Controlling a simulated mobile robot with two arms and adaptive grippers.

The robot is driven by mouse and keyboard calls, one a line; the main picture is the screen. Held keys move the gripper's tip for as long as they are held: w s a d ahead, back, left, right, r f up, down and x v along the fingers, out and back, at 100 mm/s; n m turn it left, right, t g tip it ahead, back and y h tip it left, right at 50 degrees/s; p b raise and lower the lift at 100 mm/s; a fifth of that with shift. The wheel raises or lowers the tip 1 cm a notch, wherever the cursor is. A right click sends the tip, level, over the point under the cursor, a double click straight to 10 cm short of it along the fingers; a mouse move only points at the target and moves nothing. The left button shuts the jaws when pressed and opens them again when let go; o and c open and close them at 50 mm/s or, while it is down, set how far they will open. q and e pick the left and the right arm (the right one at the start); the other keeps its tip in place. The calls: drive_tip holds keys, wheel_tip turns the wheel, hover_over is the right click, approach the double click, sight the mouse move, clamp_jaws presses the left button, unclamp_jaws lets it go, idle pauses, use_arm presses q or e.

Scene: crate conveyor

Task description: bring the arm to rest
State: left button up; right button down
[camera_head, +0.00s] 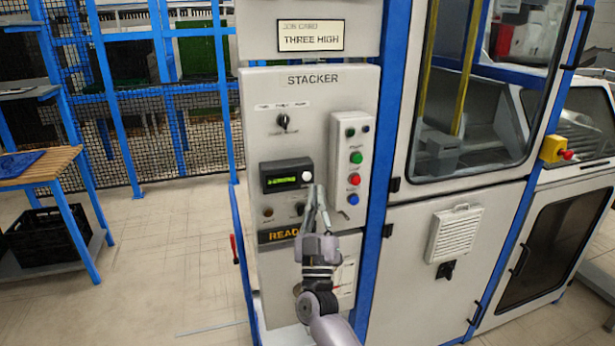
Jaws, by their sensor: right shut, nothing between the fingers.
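My right gripper (316,208) is shut and empty. It is raised in front of the stacker control panel (333,92), its fingertips pointing up just below a white button (306,176) beside a small green-lit display (287,175). I cannot tell whether the fingertips touch the panel. My right arm (333,329) comes up from the bottom of the picture. It partly covers the lower panel and the end of the "READY" sign (284,234). My left gripper is not in view.
A grey button box (353,130) with coloured buttons sits right of the display. A machine with a glazed door (480,90) stands to the right. A wooden-topped table (38,165) and a black crate (40,237) are at the left. The floor (165,260) between is clear.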

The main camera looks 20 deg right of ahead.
drive_tip(key=s+a+f+n+g+y+b, duration=0.15)
drive_tip(key=f+g+y, duration=0.25)
drive_tip(key=f, duration=1.4)
drive_tip(key=s+a+f+n+g+y+b, duration=0.1)
drive_tip(key=s+a+f+n+g+y, duration=0.25)
drive_tip(key=f, duration=1.55)
drive_tip(key=s+d+f+g+y, duration=0.15)
drive_tip(key=s+f, duration=0.25)
drive_tip(key=f, duration=0.4)
drive_tip(key=s+d+f+g, duration=0.1)
drive_tip(key=s+f+g, duration=0.25)
drive_tip(key=f, duration=0.55)
drive_tip(key=s+d+f+m+g+b, duration=0.2)
drive_tip(key=s+f+g, duration=0.4)
drive_tip(key=s+f, duration=1.25)
drive_tip(key=s+d+f+g, duration=0.1)
drive_tip(key=s+f+g, duration=0.1)
drive_tip(key=s, duration=0.7)
drive_tip(key=s+d+f+g+h, duration=0.1)
drive_tip(key=s+d+f+g, duration=0.1)
drive_tip(key=s, duration=0.7)
drive_tip(key=s+d+f+m+g+b, duration=0.1)
drive_tip(key=s+d+f+g, duration=0.1)
drive_tip(key=s, duration=0.7)
drive_tip(key=shift+s+f+h, duration=0.2)
drive_tip(key=shift+f+h, duration=0.1)
drive_tip(key=shift+f, duration=0.2)
drive_tip(key=c, duration=2.3)
unclamp_jaws()
drive_tip(key=shift+w+a, duration=0.1)
